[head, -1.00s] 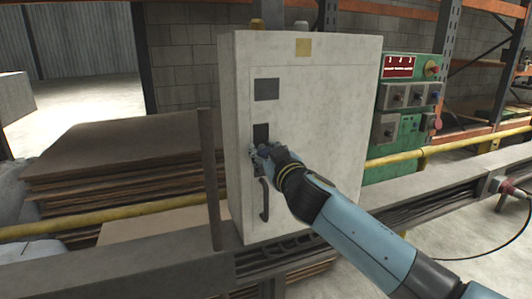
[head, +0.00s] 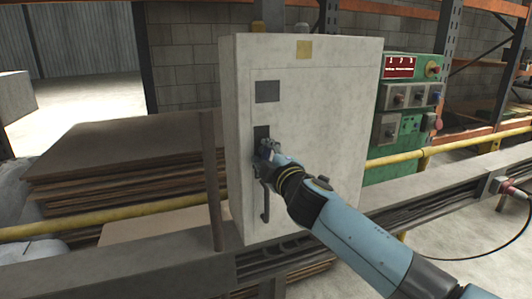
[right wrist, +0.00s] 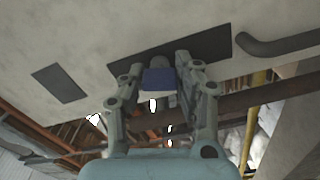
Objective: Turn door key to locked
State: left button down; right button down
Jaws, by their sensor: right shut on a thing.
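A pale cabinet door (head: 320,130) stands upright in front of me. A dark lock plate (head: 261,131) is on its left part, with a dark curved handle (head: 265,205) below it. My right gripper (head: 266,150) is at the lower part of this plate. In the right wrist view, my right gripper (right wrist: 158,82) is shut on the blue key (right wrist: 158,79), which sits between its fingers against a round grey piece on the dark plate (right wrist: 205,51). In the head view the fingers mostly hide the key, and its exact angle is unclear. My left gripper is not in view.
A grey rail (head: 390,215) and a yellow pipe (head: 400,157) run past the cabinet. A green control box (head: 408,120) with buttons stands at right. Stacked brown sheets (head: 130,165) lie at left. The handle (right wrist: 275,42) lies close to the gripper.

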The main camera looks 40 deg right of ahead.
jog(key=shift+n, duration=1.6)
jog(key=shift+f+n, duration=0.1)
jog(key=shift+n, duration=0.2)
jog(key=c, duration=0.9)
grip_release()
jog(key=shift+a, duration=0.1)
jog(key=v, duration=1.2)
